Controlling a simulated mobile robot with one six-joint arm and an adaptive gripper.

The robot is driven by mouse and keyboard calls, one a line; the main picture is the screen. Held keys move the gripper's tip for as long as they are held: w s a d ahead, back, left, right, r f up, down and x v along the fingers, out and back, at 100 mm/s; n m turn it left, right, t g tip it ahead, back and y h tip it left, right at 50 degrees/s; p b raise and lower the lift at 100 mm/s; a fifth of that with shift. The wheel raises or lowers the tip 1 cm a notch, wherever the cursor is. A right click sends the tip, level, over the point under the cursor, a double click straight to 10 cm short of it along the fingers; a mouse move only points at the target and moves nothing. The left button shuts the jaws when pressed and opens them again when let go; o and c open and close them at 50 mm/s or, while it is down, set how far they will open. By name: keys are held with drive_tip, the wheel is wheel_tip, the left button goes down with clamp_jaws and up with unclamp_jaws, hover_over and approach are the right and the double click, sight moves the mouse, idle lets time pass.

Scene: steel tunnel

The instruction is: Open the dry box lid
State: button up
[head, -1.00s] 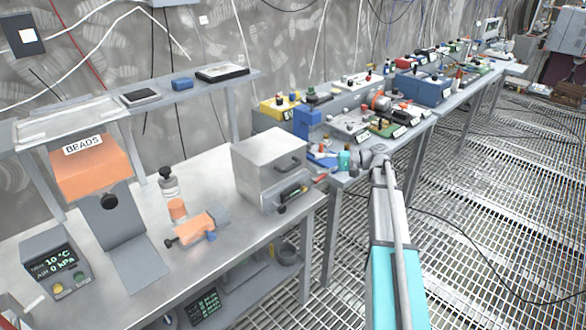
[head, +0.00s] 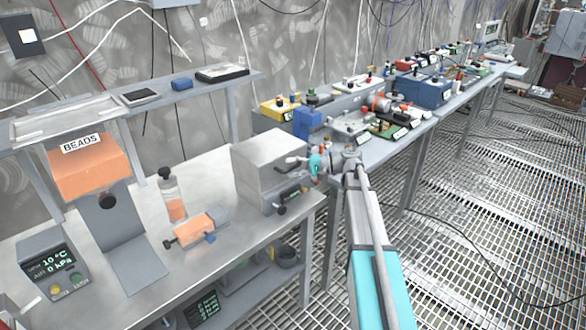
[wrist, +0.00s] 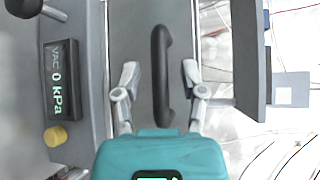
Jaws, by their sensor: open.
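The dry box (head: 262,177) is a grey metal box on the near bench, with its lid (head: 268,148) closed on top. In the wrist view the lid's black bar handle (wrist: 161,75) stands between the two fingers of my gripper (wrist: 160,82). The fingers are open, one on each side of the handle, with a gap on both sides. In the head view my gripper (head: 302,162) is at the right side of the box by the handle, which it mostly hides. A gauge reading "VAC 0 kPa" (wrist: 57,80) shows beside the lid.
An orange bead hopper (head: 90,170), a bottle (head: 171,195) and an orange valve piece (head: 192,230) stand left of the box. A display unit (head: 55,265) is at the near left. Crowded benches (head: 375,110) run behind my arm. The grating floor (head: 470,230) at right is open.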

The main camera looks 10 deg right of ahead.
clamp_jaws()
drive_tip(key=shift+r, duration=0.1)
idle(0.3)
